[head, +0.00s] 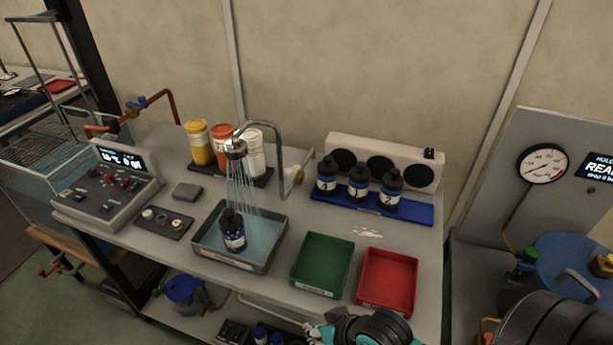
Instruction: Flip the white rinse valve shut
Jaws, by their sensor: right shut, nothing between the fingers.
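The rinse faucet (281,146) arches over the bench, and water streams from its shower head (236,150). A pale handle (291,171) that looks like the white rinse valve is at the foot of the pipe, beside a brass fitting; its exact position is hard to make out. Water falls on a dark bottle (232,230) standing in a grey tray (268,258). My right gripper (318,333) is at the bottom edge, in front of the bench and well away from the valve. It is shut and empty, with its fingers pointing left. My left gripper is not visible.
A green tray (322,262) and a red tray (387,278) lie at the front. Three dark bottles stand on a blue rack (411,211) right of the faucet. Colored jars (200,145) stand left of it. A small white spill (367,232) lies on the bench.

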